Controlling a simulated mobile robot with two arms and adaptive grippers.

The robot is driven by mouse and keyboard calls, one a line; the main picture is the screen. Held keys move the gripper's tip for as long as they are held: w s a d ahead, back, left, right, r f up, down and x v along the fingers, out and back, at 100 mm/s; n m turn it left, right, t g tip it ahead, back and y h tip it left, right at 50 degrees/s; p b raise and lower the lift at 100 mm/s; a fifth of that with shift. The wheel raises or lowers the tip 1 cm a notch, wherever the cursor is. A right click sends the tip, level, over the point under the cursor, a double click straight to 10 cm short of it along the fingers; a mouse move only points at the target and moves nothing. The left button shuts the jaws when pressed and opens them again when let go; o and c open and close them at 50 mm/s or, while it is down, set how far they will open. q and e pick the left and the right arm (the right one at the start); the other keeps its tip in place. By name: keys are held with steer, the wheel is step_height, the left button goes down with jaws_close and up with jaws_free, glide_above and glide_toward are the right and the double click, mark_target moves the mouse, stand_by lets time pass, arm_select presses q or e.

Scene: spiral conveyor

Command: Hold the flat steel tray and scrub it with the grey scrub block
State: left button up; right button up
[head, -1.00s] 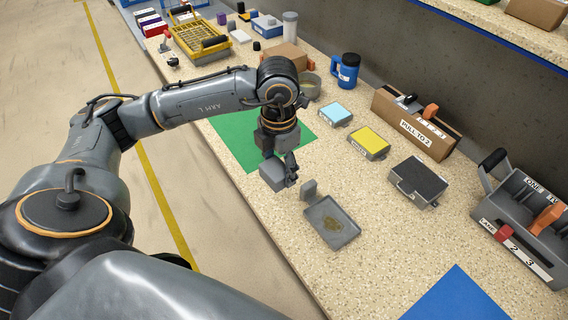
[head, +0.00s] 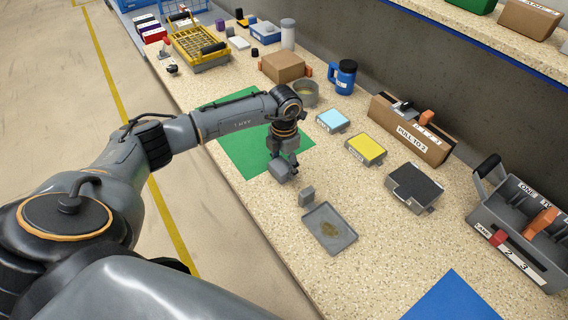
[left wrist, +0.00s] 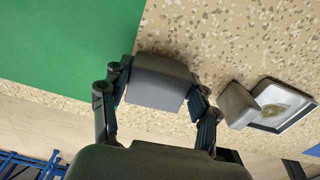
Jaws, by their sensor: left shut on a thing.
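The flat steel tray (head: 329,229) lies on the speckled counter with a brown stain on its floor. An upright grey tab (head: 307,196) stands at its end nearest my gripper. My left gripper (head: 287,168) is shut on a grey block (left wrist: 158,82), which looks like the scrub block. It hangs near the front edge of the green mat, apart from the tray and tab. The left wrist view also shows the tray (left wrist: 281,107) and its tab (left wrist: 238,105) to the right of the block. My right gripper is not in view.
A green mat (head: 239,146) lies behind my gripper and a blue mat (head: 460,299) at front right. Yellow (head: 366,149), light-blue (head: 333,120) and black-topped (head: 413,182) blocks stand right of the tray. A lane-marked grey holder (head: 518,225) is at far right.

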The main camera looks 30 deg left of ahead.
arm_select(q)
steer(key=shift+f, duration=0.25)
steer(key=shift+f, duration=0.15)
steer(key=o, duration=1.2)
steer(key=shift+c, duration=0.2)
